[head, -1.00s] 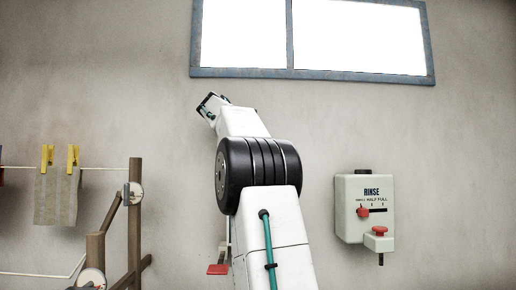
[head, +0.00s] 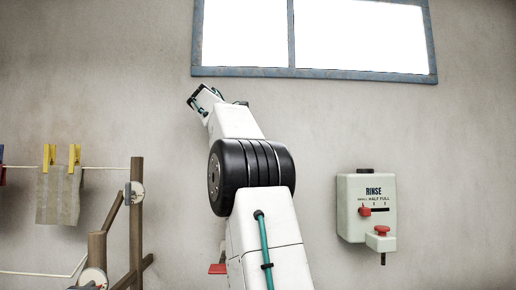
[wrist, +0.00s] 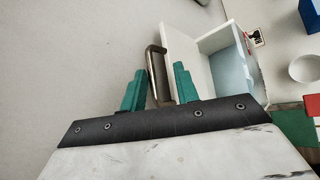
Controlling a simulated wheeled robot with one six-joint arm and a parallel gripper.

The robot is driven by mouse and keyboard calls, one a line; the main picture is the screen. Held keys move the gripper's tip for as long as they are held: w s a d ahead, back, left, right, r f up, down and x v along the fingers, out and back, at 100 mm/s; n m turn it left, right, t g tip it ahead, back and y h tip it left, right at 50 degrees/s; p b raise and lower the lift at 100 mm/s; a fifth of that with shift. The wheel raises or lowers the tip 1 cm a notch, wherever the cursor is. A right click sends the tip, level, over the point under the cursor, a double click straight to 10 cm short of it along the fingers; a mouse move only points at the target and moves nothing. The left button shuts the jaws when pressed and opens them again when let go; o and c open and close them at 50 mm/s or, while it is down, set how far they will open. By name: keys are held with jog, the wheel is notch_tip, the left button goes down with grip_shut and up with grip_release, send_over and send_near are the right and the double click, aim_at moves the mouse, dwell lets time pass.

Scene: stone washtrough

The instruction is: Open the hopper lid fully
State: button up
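In the wrist view a white box-shaped hopper (wrist: 228,70) shows an opening with a pale blue inside. Its white lid panel (wrist: 183,52) stands swung away from the opening on the left side; how far it can swing cannot be told. A brown metal bar handle (wrist: 153,66) sits on the lid's outer side. My gripper (wrist: 158,88) has its two teal fingers apart, with the handle between them and visible gaps. In the head view my gripper (head: 198,97) is high before the wall, left of the window; the hopper is not seen there.
A RINSE box (head: 366,208) with red controls hangs on the wall at right. At left are a clothesline with a cloth (head: 58,197) and wooden posts (head: 136,215). In the wrist view a white bowl (wrist: 305,68) and a blue block (wrist: 311,14) lie at right.

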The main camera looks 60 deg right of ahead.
jog(key=shift+v, duration=1.7)
